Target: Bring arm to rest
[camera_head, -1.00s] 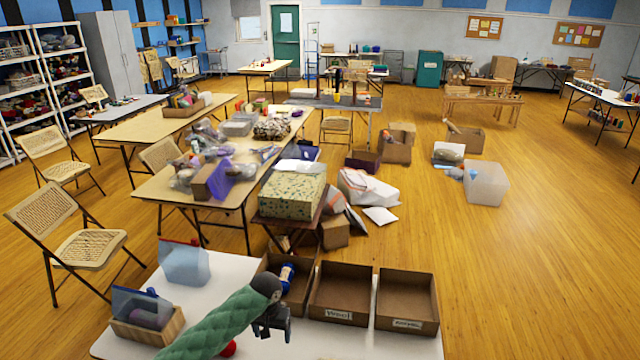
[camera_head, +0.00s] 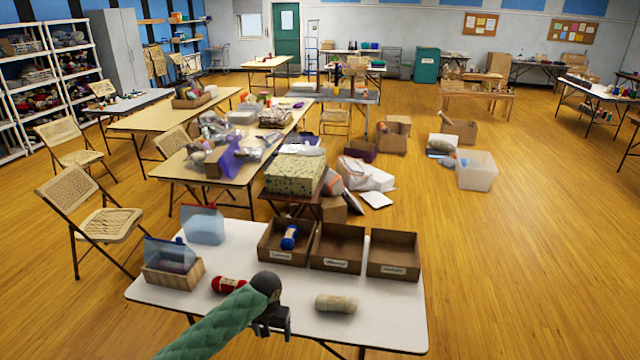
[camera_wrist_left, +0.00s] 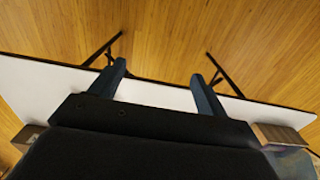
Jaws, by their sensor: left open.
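My left arm, in a green quilted sleeve, comes in from the bottom left of the head view. Its dark left gripper (camera_head: 273,330) points down and is open, with nothing between its fingers. In the left wrist view both fingers (camera_wrist_left: 158,80) are spread apart over the white table's edge and the wooden floor. The gripper appears in front of the white table (camera_head: 385,315), between a red yarn skein (camera_head: 228,286) and a cream yarn skein (camera_head: 336,303). My right arm and gripper are not in view.
Three labelled cardboard boxes (camera_head: 336,264) line the table's far edge; the left one holds a blue skein (camera_head: 289,236). A wooden box (camera_head: 174,276) and a clear bluish bag (camera_head: 203,226) stand at the left. The table's right front is clear.

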